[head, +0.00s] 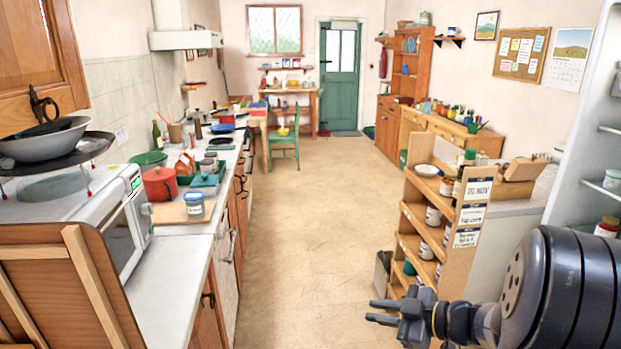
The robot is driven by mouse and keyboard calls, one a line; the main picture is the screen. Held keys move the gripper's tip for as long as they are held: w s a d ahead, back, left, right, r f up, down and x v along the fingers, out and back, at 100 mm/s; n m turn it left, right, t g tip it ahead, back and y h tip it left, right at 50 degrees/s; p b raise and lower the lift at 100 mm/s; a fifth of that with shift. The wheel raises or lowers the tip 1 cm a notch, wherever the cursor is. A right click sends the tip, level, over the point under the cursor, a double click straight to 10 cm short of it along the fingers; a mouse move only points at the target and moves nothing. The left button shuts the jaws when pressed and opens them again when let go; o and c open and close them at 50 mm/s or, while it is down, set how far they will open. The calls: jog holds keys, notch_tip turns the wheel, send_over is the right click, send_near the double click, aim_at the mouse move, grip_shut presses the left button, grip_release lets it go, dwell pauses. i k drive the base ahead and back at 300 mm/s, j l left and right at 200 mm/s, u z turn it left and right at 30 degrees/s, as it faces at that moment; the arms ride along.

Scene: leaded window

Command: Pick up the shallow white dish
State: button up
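A shallow white dish (426,170) sits on top of the wooden shelf unit (463,245), right of the picture's middle. My gripper (371,311) is at the lower right, in front of the unit and well below the dish in the picture. Its two fingers point left with a gap between them, and nothing shows in it. The gripper is apart from the dish.
Jars and bottles (470,160) stand beside the dish on the unit. A cluttered counter (180,275) runs along the left. The middle floor (300,240) is clear.

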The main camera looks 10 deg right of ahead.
aim_at(425, 171)
jog(key=i+z, duration=0.15)
jog(key=i, duration=0.4)
jog(key=i+j+z, duration=0.1)
jog(key=i, duration=0.5)
jog(key=i+j+z, duration=0.15)
jog(key=i, duration=0.4)
jog(key=i+j+z, duration=0.25)
jog(key=i+z, duration=0.25)
jog(key=i+j+z, duration=0.7)
jog(key=j+z, duration=0.3)
jog(key=i+j+z, duration=0.2)
jog(key=j+z, duration=0.25)
jog(key=j, duration=0.25)
